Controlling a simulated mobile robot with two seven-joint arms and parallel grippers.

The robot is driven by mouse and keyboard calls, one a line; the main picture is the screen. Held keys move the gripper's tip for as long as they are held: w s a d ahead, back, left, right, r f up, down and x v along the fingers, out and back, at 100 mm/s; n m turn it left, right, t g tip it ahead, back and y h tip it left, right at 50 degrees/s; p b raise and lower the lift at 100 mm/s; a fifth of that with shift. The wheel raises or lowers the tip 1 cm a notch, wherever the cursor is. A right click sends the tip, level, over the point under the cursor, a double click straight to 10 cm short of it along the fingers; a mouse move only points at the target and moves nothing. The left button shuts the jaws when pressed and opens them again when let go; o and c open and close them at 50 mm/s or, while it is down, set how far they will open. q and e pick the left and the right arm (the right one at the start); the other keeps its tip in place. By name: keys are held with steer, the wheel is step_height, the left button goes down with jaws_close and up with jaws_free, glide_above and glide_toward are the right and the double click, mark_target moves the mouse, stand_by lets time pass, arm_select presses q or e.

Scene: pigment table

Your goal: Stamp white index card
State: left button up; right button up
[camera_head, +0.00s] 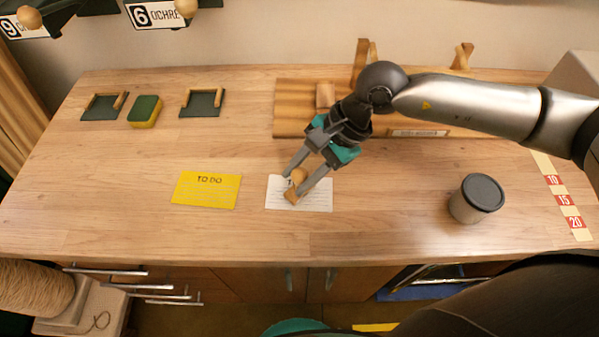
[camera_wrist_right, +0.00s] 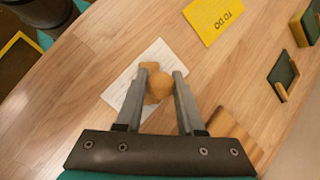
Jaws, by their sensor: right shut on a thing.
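The white index card (camera_head: 318,197) lies flat on the wooden table, right of a yellow TO DO card (camera_head: 207,190). It also shows in the right wrist view (camera_wrist_right: 122,92), partly hidden by my gripper. My right gripper (camera_head: 300,182) is shut on a wooden stamp (camera_head: 291,197) with a round knob. The knob (camera_wrist_right: 160,84) sits between the two fingers in the wrist view. The stamp is over the left part of the card; I cannot tell whether its base touches the card. My left gripper is not in view.
A green and yellow sponge (camera_head: 145,111) lies between two dark green pads (camera_head: 103,107) (camera_head: 203,103) at the back left. A wooden rack (camera_head: 296,121) stands at the back. A lidded jar (camera_head: 476,199) stands at the right. The front left of the table is clear.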

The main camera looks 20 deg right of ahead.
steer(key=shift+s+d+f, duration=0.1)
steer(key=shift+s+f, duration=0.05)
steer(key=shift+r+p, duration=1.95)
steer(key=shift+r, duration=1.7)
